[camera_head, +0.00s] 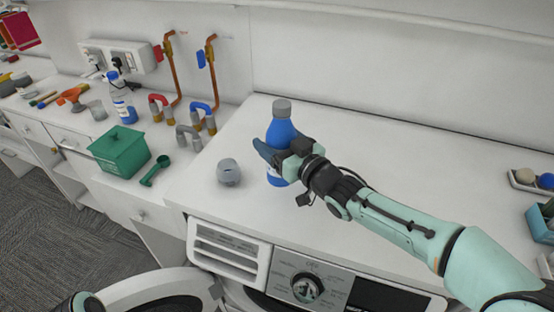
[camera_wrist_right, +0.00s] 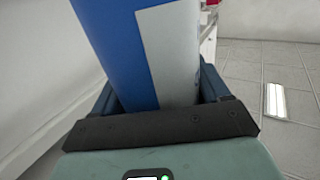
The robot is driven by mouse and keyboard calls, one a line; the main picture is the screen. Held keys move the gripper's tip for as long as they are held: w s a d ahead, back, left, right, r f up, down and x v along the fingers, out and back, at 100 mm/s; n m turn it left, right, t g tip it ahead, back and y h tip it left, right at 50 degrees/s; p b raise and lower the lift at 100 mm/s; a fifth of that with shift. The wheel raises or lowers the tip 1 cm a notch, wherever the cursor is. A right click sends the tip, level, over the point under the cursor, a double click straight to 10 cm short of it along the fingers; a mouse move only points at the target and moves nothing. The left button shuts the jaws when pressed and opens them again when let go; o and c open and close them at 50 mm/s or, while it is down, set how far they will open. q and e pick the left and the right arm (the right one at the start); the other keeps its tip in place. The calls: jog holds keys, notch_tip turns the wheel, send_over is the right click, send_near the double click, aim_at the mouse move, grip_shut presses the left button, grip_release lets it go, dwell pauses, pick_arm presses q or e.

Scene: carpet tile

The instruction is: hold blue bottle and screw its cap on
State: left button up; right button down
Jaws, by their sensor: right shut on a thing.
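The blue bottle (camera_head: 281,130) stands upright on the white counter. A grey cap-like piece (camera_head: 282,107) sits on its top; I cannot tell whether it is screwed tight. My right gripper (camera_head: 277,158) is shut around the bottle's body from the right, below the shoulder. In the right wrist view, the blue bottle (camera_wrist_right: 118,45) with its pale label fills the space between the fingers. My left gripper is not in view; only a bit of what looks like my left arm shows at the bottom left edge.
A grey rounded object (camera_head: 228,172) stands left of the bottle. Further left are a green box (camera_head: 119,152), a green scoop (camera_head: 155,170), pipes (camera_head: 209,85) and a clear-and-blue bottle (camera_head: 122,100). A washing machine (camera_head: 310,285) is in front. Counter behind the bottle is clear.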

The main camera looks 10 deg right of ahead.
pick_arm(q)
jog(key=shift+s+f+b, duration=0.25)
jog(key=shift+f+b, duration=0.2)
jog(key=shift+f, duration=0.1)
pick_arm(e)
jog(key=shift+f, duration=2.75)
jog(key=shift+f, duration=0.1)
jog(key=shift+c, duration=2.1)
grip_release()
jog(key=shift+f, duration=0.2)
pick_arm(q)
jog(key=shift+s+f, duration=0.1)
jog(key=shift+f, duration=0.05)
pick_arm(e)
jog(key=o, duration=0.4)
jog(key=shift+r, duration=0.1)
jog(key=shift+s+r, duration=0.1)
jog(key=shift+r, duration=0.15)
pick_arm(q)
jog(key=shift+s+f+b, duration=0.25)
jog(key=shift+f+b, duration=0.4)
jog(key=shift+b, duration=0.05)
pick_arm(e)
jog(key=v, duration=1.2)
jog(key=shift+f, duration=0.15)
